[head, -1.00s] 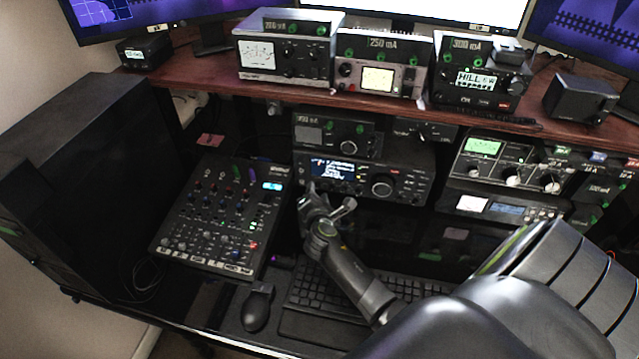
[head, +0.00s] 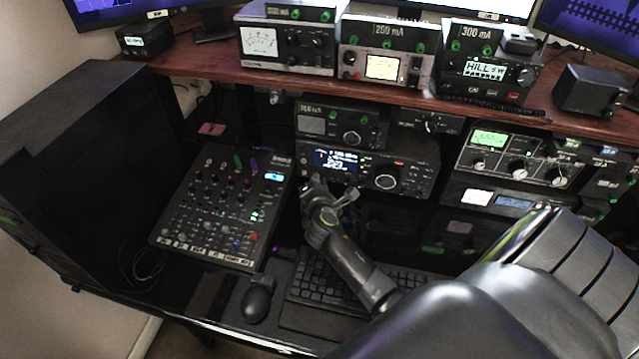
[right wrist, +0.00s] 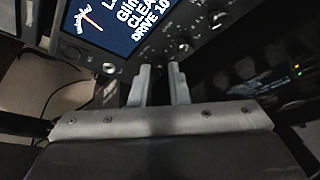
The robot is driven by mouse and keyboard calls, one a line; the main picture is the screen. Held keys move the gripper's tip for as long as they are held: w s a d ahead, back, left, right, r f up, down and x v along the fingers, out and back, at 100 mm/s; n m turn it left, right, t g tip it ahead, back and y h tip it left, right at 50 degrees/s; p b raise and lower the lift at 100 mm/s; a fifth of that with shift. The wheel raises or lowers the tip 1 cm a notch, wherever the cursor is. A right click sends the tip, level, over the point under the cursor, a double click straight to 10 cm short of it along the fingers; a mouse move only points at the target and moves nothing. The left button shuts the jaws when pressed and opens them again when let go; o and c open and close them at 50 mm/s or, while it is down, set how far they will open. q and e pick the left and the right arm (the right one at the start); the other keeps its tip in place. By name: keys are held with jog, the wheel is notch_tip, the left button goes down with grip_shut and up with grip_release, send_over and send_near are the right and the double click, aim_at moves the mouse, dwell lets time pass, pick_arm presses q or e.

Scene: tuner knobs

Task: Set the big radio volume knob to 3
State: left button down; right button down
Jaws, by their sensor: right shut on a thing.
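The big radio (head: 425,165), black with a blue lit display (head: 335,161) and a large round dial (head: 388,177), stands under the wooden shelf. Its display (right wrist: 112,22) and several small knobs show at the top of the right wrist view. My right gripper (head: 333,189) is at the radio's lower left front, below the display. In the right wrist view its fingers (right wrist: 160,72) are close together at the panel's lower edge, shut on a small knob. The knob is mostly hidden between the fingertips, and its setting cannot be read. My left gripper is not in view.
A mixer (head: 217,212) lies left of my right gripper. A smaller radio (head: 318,122) sits on top of the big one. More equipment (head: 515,160) stands to the right.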

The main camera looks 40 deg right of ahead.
jog(key=shift+f+m+t+b, duration=0.3)
jog(key=shift+m+b, duration=0.2)
jog(key=shift+b, duration=0.4)
jog(key=shift+r+m+b, duration=0.2)
jog(key=shift+m+b, duration=0.3)
jog(key=shift+b, duration=0.05)
jog(key=c, duration=1.4)
grip_release()
jog(key=shift+d, duration=0.1)
